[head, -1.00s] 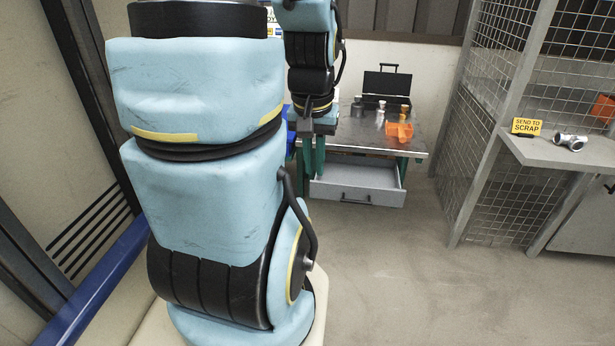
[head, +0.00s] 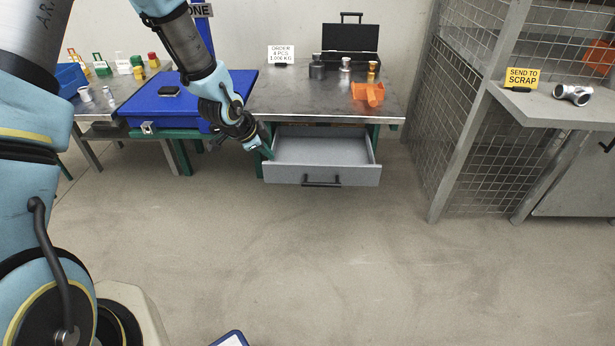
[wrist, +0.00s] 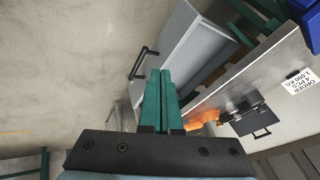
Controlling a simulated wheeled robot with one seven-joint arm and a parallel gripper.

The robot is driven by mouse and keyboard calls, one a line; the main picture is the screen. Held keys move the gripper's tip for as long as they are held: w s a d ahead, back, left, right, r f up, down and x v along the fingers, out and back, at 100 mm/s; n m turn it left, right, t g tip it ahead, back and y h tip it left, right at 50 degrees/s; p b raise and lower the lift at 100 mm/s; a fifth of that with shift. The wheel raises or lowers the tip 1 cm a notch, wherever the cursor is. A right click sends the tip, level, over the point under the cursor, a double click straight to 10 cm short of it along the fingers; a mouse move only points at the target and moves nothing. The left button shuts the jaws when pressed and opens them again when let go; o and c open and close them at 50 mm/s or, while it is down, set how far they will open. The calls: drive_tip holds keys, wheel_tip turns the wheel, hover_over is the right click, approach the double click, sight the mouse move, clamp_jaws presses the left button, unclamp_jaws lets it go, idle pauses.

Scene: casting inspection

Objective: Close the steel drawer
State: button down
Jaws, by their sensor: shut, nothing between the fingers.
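The grey steel drawer (head: 320,174) stands pulled out under the right-hand steel-topped table in the head view, and it looks empty inside. Its dark bar handle (head: 322,181) is on the front panel. My gripper (head: 270,152) is at the drawer's left side, near its left wall; I cannot tell whether it touches. In the wrist view my gripper's green fingers (wrist: 160,75) lie together with nothing between them. The drawer (wrist: 185,50) and its handle (wrist: 143,63) show just beyond and beside the fingertips, tilted in that picture.
The table (head: 290,100) holds an orange bin (head: 368,93), metal weights and an open black case (head: 350,42). A blue-topped table (head: 175,112) stands left of it. A mesh cage (head: 460,130) and scrap shelf (head: 550,110) are right. The floor before the drawer is clear.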

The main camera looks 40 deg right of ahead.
drive_tip(key=s+d+f+m+h, duration=0.1)
drive_tip(key=s+d+f+m, duration=0.25)
drive_tip(key=d+f, duration=0.2)
approach(316, 170)
drive_tip(key=shift+n+g, duration=0.35)
drive_tip(key=shift+g, duration=0.05)
drive_tip(key=x, duration=0.4)
drive_tip(key=shift+s+a+f, duration=0.15)
drive_tip(key=shift+a+f, duration=0.15)
drive_tip(key=shift+w+d, duration=0.45)
drive_tip(key=shift+w, duration=0.1)
